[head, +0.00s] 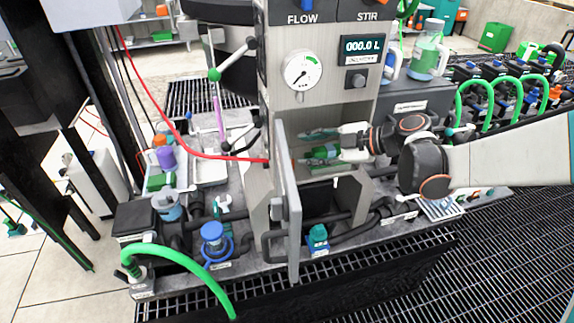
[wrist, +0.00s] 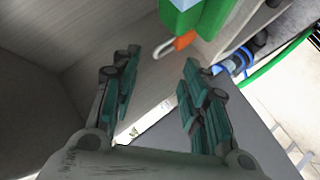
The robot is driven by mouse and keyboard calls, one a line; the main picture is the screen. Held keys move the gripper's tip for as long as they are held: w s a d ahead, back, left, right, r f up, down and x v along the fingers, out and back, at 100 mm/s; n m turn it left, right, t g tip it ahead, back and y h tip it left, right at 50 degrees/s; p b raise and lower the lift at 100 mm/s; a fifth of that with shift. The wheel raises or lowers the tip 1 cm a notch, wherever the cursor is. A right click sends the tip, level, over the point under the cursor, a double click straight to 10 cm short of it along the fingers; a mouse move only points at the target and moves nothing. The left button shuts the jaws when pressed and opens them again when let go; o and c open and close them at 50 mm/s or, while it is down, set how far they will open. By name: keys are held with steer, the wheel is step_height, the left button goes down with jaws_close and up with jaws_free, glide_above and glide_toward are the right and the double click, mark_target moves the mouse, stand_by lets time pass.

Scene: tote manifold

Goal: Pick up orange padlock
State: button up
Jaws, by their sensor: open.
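My gripper (head: 304,146) reaches from the right into the open compartment of the grey cabinet in the head view. In the wrist view, my gripper (wrist: 160,62) is open, with its two teal-padded fingers apart and nothing between them. A small orange piece (wrist: 184,40) with a pale curved hook beside it shows just beyond the fingertips, nearer the right finger. It may be the orange padlock, but most of it is hidden. A bright green block (wrist: 196,14) covers its upper part and is cut off by the top edge. I cannot make out the padlock in the head view.
The cabinet door (head: 289,205) stands open just left of my gripper. Compartment walls are close around the fingers. Below are dark pipes, a blue valve (head: 213,240) and a teal fitting (head: 318,238). A green hose (head: 190,262) curves at the front left.

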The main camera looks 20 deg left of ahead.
steer(key=b+x, duration=0.1)
steer(key=x, duration=0.4)
steer(key=shift+a+f+b, duration=0.1)
steer(key=shift+a+b, duration=0.15)
steer(key=shift+b, duration=0.15)
steer(key=shift+d, duration=0.1)
jaws_close()
